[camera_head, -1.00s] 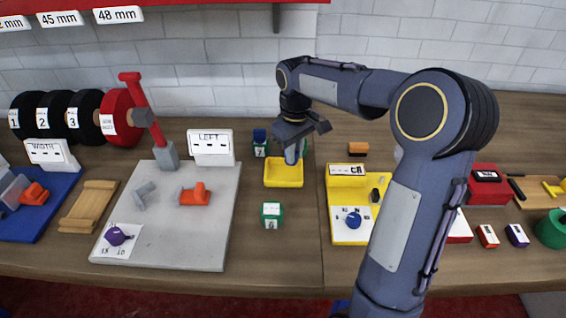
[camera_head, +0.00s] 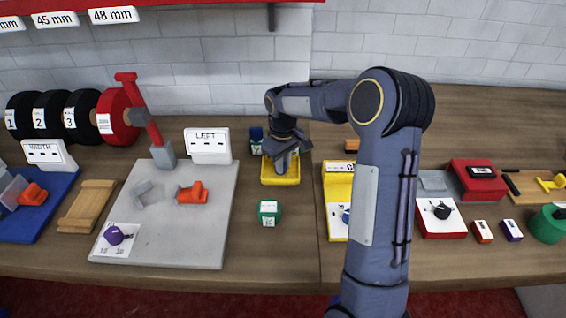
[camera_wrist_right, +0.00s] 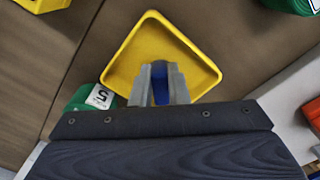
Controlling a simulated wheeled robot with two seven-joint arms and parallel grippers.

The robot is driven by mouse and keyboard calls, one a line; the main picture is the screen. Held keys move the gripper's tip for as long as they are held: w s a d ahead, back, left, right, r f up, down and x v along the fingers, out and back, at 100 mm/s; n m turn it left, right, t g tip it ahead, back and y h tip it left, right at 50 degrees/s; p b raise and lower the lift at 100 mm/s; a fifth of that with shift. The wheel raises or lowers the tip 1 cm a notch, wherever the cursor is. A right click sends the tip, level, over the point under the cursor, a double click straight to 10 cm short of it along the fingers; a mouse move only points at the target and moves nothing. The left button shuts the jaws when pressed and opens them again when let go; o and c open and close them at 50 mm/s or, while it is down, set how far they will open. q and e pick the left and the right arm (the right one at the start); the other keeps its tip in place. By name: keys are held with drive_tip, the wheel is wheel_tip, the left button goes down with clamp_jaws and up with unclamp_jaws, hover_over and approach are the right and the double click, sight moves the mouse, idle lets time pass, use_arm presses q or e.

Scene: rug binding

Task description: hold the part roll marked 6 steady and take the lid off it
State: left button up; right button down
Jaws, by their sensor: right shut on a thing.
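The part roll marked 6 (camera_head: 269,213) is a small green block with a white label. It stands upright on the table in front of the yellow tray, and I see no blue top on it. Part of a green block with a label shows at the top right corner of the right wrist view (camera_wrist_right: 296,4). My right gripper (camera_head: 278,160) is down over the yellow tray (camera_head: 281,181), apart from the roll. In the right wrist view, its fingers (camera_wrist_right: 160,90) are shut on a small blue piece (camera_wrist_right: 160,84), mostly hidden between them. My left gripper is not in view.
A green roll with a blue top (camera_head: 256,135) stands behind the tray. A green block marked 5 (camera_wrist_right: 98,98) stands beside the tray. A grey plate (camera_head: 180,230) lies left and a yellow device (camera_head: 338,185) right. The table around roll 6 is clear.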

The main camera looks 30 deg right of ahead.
drive_tip(key=shift+f, duration=0.2)
drive_tip(key=c, duration=1.4)
unclamp_jaws()
wheel_tip(320, 180, up, 12)
drive_tip(key=s+a+r+t+y, duration=0.1)
drive_tip(key=s+a+r, duration=0.1)
drive_tip(key=s+r, duration=0.3)
drive_tip(key=s+a+f+m+t+y, duration=0.1)
drive_tip(key=s+a+f, duration=0.1)
drive_tip(key=s, duration=0.5)
drive_tip(key=s+a+f+m+t+y, duration=0.1)
drive_tip(key=s+a, duration=0.3)
drive_tip(key=s, duration=0.4)
drive_tip(key=s+a+f+m+t, duration=0.2)
drive_tip(key=s+a+f, duration=0.1)
drive_tip(key=s, duration=0.5)
drive_tip(key=shift+a+f+t+y, duration=0.3)
drive_tip(key=shift+a+y, duration=0.1)
